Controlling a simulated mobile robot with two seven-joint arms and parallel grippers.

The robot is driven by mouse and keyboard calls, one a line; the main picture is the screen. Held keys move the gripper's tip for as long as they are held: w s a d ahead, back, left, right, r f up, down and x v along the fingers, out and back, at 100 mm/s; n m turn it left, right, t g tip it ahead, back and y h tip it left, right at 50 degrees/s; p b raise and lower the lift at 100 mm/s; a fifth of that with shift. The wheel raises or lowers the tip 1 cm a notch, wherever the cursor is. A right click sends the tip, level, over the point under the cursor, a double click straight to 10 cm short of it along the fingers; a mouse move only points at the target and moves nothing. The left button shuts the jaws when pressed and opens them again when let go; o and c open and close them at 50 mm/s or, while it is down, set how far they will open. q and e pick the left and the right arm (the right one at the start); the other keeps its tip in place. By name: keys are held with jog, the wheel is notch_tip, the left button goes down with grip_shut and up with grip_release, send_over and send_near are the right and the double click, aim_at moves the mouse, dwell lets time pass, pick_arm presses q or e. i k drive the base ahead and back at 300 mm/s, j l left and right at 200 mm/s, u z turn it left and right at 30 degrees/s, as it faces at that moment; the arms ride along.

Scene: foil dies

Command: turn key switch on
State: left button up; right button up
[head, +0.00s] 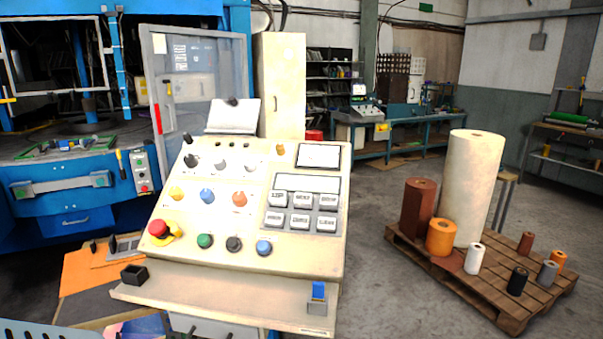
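A cream control console (205,262) with a sloped panel stands in the middle of the head view. The key switch cannot be told for certain at this size. Near the panel's top are a small dark part (187,138), a black knob (191,160) and a yellowish round part (280,149). Whether any of these is the key switch, and how it is turned, is unclear. Neither of my grippers shows in this view.
The panel also has coloured knobs, a red emergency button (158,228), grey keys (300,198) and displays. A front ledge (230,308) holds a black box (134,275) and a blue-topped block (318,291). A blue press (70,195) stands left, a loaded pallet (495,312) right.

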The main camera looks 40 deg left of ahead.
aim_at(250, 165)
jog(key=u, duration=1.55)
jog(key=i+l, duration=0.15)
jog(key=l, duration=0.25)
jog(key=i+l+u, duration=0.1)
jog(key=l, duration=0.25)
jog(key=i+l+u, duration=0.1)
jog(key=l, duration=0.3)
jog(key=i+l, duration=0.1)
jog(key=l, duration=0.3)
jog(key=i+l+u, duration=0.1)
jog(key=l, duration=0.3)
